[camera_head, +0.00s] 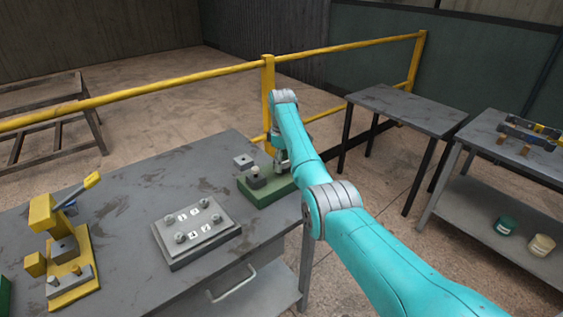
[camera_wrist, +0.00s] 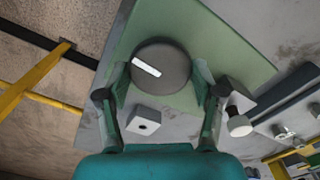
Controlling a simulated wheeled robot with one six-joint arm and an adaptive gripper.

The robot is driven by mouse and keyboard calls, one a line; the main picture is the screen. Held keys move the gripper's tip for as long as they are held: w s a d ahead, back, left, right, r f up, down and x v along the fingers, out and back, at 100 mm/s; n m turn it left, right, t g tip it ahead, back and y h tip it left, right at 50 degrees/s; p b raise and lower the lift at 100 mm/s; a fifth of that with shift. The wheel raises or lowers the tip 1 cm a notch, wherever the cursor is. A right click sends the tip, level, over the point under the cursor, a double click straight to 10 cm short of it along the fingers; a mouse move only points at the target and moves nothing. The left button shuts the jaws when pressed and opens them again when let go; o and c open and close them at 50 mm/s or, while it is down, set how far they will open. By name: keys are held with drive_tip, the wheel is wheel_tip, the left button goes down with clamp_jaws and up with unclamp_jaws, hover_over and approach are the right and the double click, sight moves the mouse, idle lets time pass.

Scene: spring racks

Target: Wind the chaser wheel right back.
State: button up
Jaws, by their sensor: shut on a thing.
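The chaser wheel, a round dark grey disc (camera_wrist: 168,58) with a white line, lies on a green base (camera_wrist: 205,35) in the wrist view. The line slants from upper left to lower right. My gripper (camera_wrist: 160,82) has one finger on each side of the wheel and is shut on it.
A small grey block with a hole (camera_wrist: 144,119) sits near the wheel; it also shows in the head view (camera_head: 243,161). A numbered grey plate with several knobs (camera_head: 197,229) and a yellow lever press (camera_head: 62,250) stand to the left. A yellow rail (camera_head: 180,79) runs behind.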

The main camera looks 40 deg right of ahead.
drive_tip(key=o, duration=1.1)
drive_tip(key=shift+o, duration=0.2)
wheel_tip(320, 180, up, 12)
idle(0.4)
